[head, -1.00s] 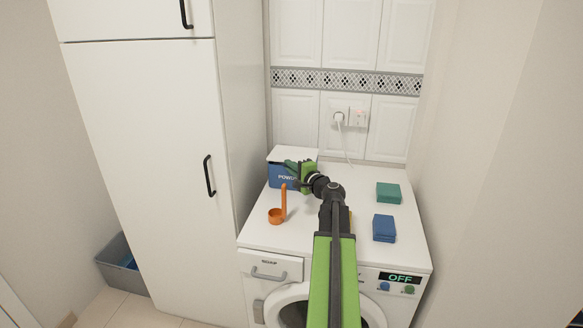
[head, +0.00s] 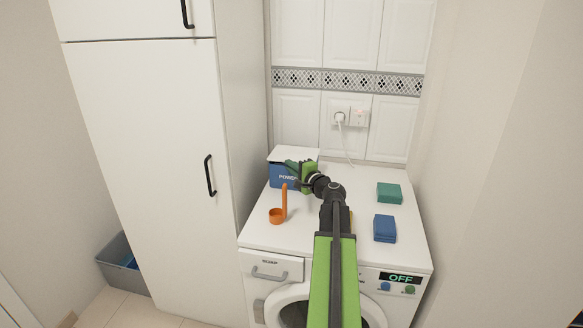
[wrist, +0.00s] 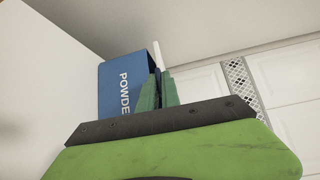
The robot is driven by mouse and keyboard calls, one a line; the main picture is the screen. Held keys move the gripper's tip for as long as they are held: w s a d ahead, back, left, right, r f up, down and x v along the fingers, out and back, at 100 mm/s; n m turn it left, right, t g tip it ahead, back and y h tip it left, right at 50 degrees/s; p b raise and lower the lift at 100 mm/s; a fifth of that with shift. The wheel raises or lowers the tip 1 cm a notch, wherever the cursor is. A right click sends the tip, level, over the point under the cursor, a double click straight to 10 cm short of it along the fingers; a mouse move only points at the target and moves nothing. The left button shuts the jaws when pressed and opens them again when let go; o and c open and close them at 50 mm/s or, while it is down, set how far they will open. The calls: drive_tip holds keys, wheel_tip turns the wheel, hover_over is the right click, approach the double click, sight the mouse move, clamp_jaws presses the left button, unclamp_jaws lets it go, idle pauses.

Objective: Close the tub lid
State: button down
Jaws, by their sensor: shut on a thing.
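The blue tub (head: 283,180) marked "POWDER" stands at the back left of the washing machine top. Its white lid (head: 306,153) lies over the top of the tub; I cannot tell whether it is fully down. My gripper (head: 291,164) is at the front edge of the lid, shut on it. In the wrist view, which is turned sideways, the tub (wrist: 116,82) shows its lettering and the lid (wrist: 157,53) is a thin white edge running down between the green fingers (wrist: 158,90). The fingers hide part of the tub and lid.
An orange scoop (head: 277,215) with an upright handle stands in front of the tub. A green block (head: 389,193) and a blue block (head: 384,228) lie at the right of the machine top (head: 350,262). A tall white cupboard (head: 140,150) rises at the left.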

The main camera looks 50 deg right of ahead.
drive_tip(key=shift+s+d+f+b, duration=0.1)
drive_tip(key=shift+s+f+b, duration=0.05)
drive_tip(key=shift+f+b, duration=0.35)
drive_tip(key=shift+s+d+f+b, duration=0.1)
drive_tip(key=shift+f+b, duration=0.3)
drive_tip(key=shift+b, duration=0.1)
drive_tip(key=c, duration=1.6)
unclamp_jaws()
drive_tip(key=shift+f, duration=0.1)
drive_tip(key=shift+o, duration=0.2)
drive_tip(key=shift+w+a, duration=0.1)
